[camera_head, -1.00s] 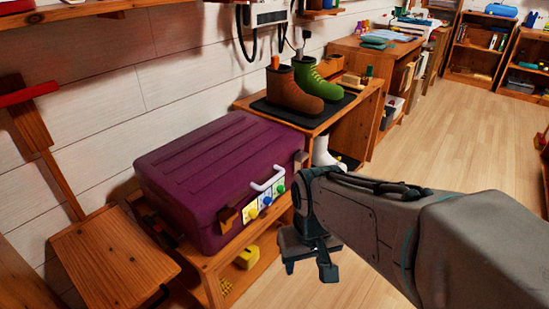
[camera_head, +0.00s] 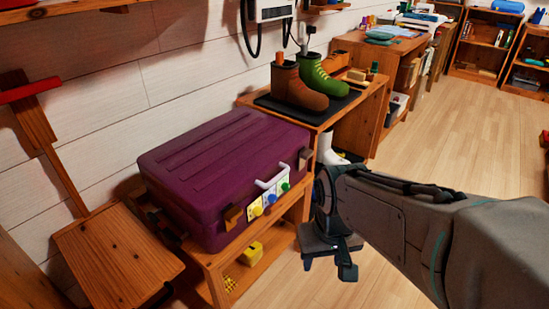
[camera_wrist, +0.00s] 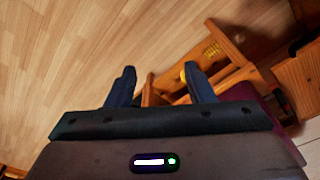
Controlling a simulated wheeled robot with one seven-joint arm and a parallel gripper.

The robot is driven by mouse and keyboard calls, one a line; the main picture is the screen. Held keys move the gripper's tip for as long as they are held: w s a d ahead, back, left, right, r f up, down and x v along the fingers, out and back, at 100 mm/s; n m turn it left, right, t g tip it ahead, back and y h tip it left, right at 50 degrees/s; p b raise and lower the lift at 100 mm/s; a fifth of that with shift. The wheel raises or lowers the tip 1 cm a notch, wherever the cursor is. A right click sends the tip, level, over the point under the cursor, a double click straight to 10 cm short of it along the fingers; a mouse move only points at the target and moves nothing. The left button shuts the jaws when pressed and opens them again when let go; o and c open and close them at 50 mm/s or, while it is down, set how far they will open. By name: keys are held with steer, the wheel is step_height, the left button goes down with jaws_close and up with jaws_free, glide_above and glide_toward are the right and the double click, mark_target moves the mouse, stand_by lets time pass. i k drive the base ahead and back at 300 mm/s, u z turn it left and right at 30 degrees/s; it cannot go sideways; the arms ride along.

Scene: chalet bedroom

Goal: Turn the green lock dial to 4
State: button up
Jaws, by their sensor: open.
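A purple suitcase (camera_head: 222,170) lies on a low wooden bench (camera_head: 215,262) by the wall. On its front, under a white handle (camera_head: 271,176), are a yellow dial (camera_head: 256,212), a blue dial (camera_head: 271,200) and the green lock dial (camera_head: 286,187), on pale plates. The number that the green dial points to is too small to read. My gripper (camera_head: 328,262) is open and empty, low in front of the suitcase and to the right of the dials, apart from them. In the wrist view my gripper (camera_wrist: 158,80) points down at the floor and bench; the green dial is not visible there.
A wooden stand (camera_head: 372,98) holds a brown boot (camera_head: 298,90) and a green boot (camera_head: 322,76) behind the suitcase. A wooden seat (camera_head: 115,250) stands at the left. A yellow object (camera_head: 251,252) sits on the bench's lower shelf. The floor (camera_head: 440,130) at right is clear.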

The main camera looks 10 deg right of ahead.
mark_target(286, 186)
steer(key=u, duration=0.05)
steer(key=k, duration=0.6)
steer(key=z, duration=0.55)
steer(key=i, duration=0.95)
steer(key=z, duration=0.3)
